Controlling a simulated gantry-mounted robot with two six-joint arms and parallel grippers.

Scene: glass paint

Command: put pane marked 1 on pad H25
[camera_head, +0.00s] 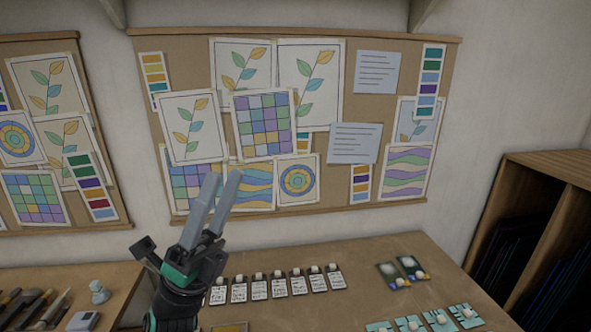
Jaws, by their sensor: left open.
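My left gripper (223,180) is raised above the table, in front of the pinboard, with its two fingers pointing up and apart. It is open and holds nothing. A row of several small dark-edged cards with white faces and pale knobs (276,288) lies on the table beyond and right of its wrist. Two dark pieces with pale spots (401,271) lie farther right. Several teal pieces with white knobs (438,319) lie at the lower right, some cut by the frame edge. I cannot read any mark, so I cannot tell pane 1 or pad H25. My right gripper is not in view.
A brown table (355,300) has bare room between the card row and the teal pieces. A side bench (110,282) at left holds tools. A wooden shelf (548,190) stands at right. The pinboard (400,60) hangs on the wall behind.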

